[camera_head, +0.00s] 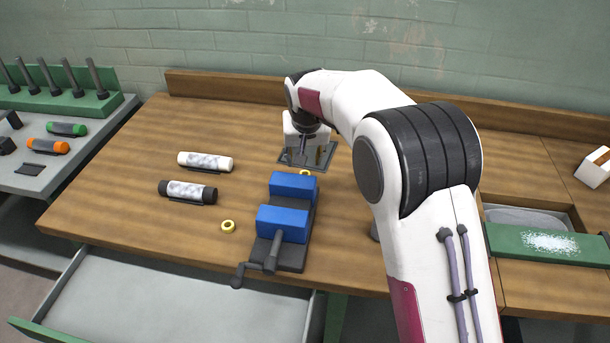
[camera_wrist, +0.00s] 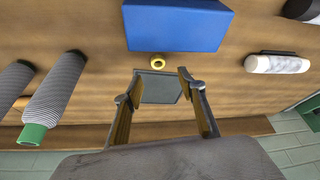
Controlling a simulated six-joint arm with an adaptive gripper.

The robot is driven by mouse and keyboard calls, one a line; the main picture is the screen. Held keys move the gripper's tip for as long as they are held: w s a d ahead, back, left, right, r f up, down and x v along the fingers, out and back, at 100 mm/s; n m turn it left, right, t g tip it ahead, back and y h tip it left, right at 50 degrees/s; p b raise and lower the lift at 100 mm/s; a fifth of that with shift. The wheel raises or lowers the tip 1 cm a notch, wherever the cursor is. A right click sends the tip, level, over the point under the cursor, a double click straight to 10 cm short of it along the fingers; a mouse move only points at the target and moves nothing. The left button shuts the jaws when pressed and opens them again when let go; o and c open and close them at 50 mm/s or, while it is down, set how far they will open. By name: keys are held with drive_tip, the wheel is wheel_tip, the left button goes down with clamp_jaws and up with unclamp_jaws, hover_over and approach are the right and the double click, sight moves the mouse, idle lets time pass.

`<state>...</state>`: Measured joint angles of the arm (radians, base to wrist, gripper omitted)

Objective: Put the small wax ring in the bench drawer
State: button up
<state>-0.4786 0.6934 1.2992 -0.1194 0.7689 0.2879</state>
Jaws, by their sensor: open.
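A small yellow ring (camera_head: 305,173) lies on the bench just behind the blue-jawed vise (camera_head: 292,186), partly hidden by it. The ring (camera_wrist: 158,60) shows whole in the wrist view, beside the blue jaw (camera_wrist: 178,24). Another yellow ring (camera_head: 228,226) lies left of the vise; I cannot tell for sure which is smaller. My gripper (camera_head: 306,157) points down behind the vise. In the wrist view its fingers (camera_wrist: 154,86) are open and empty, and the ring lies just beyond their tips. The bench drawer (camera_head: 185,300) at the front left is pulled open and its visible part is empty.
A flat grey plate (camera_wrist: 160,88) lies on the bench beyond my fingers. A white roll (camera_head: 205,161) and a dark-ended roll (camera_head: 188,191) lie to the left. A green-fronted bin (camera_head: 548,245) is at the right. The bench's left front is clear.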

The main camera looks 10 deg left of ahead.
sight(305, 170)
idle(0.3)
drive_tip(key=shift+x, duration=1.3)
drive_tip(key=shift+w+f, duration=0.1)
drive_tip(key=shift+d+x, duration=0.15)
drive_tip(key=shift+x, duration=1.1)
drive_tip(key=shift+d+x, duration=0.1)
drive_tip(key=shift+x, duration=1.15)
drive_tip(key=shift+w, duration=0.1)
drive_tip(key=shift+c, duration=0.3)
drive_tip(key=c, duration=0.8)
